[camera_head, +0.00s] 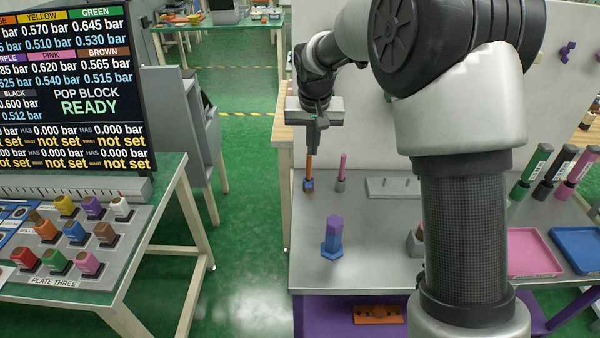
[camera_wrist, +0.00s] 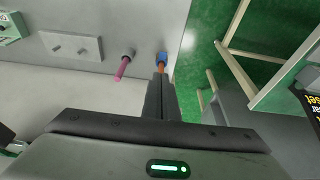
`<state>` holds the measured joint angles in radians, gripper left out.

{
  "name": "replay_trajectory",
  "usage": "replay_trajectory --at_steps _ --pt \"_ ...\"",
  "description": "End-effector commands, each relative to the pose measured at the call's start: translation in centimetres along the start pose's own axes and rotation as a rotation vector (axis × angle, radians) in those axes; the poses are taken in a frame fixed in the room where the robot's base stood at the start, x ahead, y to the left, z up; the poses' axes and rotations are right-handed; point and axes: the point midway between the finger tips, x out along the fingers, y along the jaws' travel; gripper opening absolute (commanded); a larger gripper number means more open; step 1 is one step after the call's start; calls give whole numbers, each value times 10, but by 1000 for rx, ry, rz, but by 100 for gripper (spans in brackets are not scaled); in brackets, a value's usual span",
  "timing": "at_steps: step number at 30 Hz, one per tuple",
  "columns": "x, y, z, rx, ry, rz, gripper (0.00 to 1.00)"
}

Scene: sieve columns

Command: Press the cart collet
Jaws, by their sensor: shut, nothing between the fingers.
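A small blue collet-like base (camera_head: 308,186) with an upright orange rod (camera_head: 309,168) stands near the left edge of the grey cart top (camera_head: 305,265). The blue base (camera_wrist: 162,57) and orange rod (camera_wrist: 161,68) also show in the wrist view, just beyond my fingertips. My gripper (camera_head: 313,150) points down above the rod, with its fingers closed together and empty. In the wrist view the fingertips (camera_wrist: 160,78) overlap the rod's near end; I cannot tell if they touch it. A grey base (camera_head: 340,186) with a pink rod (camera_head: 343,165) stands beside it.
A blue and purple hexagonal piece (camera_head: 333,238) stands nearer the front. A grey block with pegs (camera_head: 392,187) lies right of the rods. Pink (camera_head: 535,252) and blue trays are at right. My arm hides part of the cart. A table with colored plugs (camera_head: 130,262) stands left across an aisle.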

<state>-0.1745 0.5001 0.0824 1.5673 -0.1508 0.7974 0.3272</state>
Motion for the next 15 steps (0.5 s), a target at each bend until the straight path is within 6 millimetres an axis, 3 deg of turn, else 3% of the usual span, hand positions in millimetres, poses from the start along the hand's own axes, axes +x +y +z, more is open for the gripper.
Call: replay_trajectory --at_steps 15 --pt "10 -3 -1 1 -3 -1 0"
